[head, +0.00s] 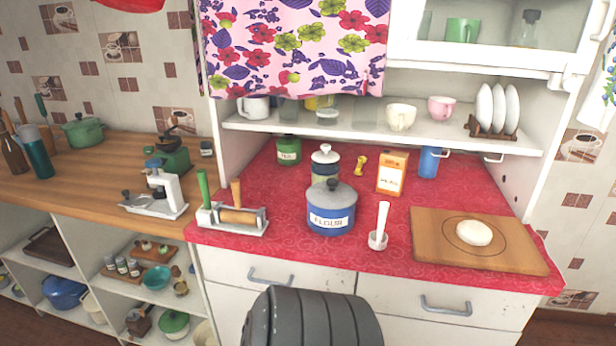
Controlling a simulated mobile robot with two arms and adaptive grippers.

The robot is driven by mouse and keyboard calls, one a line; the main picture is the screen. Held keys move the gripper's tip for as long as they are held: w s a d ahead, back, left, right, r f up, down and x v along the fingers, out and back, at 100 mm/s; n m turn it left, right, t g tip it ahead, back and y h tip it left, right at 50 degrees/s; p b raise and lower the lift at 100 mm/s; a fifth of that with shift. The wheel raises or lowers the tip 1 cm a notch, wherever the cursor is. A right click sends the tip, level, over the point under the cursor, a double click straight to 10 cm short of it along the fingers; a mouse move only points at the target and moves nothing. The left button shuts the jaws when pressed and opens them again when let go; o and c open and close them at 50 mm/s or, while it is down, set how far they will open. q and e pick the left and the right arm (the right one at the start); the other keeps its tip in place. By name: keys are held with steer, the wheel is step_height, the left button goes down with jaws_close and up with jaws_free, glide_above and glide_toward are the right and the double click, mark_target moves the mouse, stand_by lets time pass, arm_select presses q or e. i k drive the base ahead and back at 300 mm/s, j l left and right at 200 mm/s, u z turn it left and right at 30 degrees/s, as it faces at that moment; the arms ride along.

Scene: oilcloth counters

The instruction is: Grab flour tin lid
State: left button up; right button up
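A blue enamel tin labelled FLOUR (330,222) stands upright on the red oilcloth counter, left of the counter's middle. Its grey lid (318,195) sits on top, with a small round knob. Neither of my grippers shows in the head view. Nothing touches the tin or its lid.
A white-lidded canister (325,160) stands close behind the tin. A rolling pin in a holder (235,218) is to the left, and a white pestle (381,222) is to the right. A wooden board (440,250) with dough lies further right. The shelf (350,129) hangs above behind.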

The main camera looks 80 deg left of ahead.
mark_target(332, 194)
steer(key=u, duration=2.55)
steer(key=i+l+z, duration=0.15)
steer(key=l+z, duration=0.15)
steer(key=i+l+z, duration=0.15)
steer(key=l+z, duration=0.15)
steer(key=l, duration=0.15)
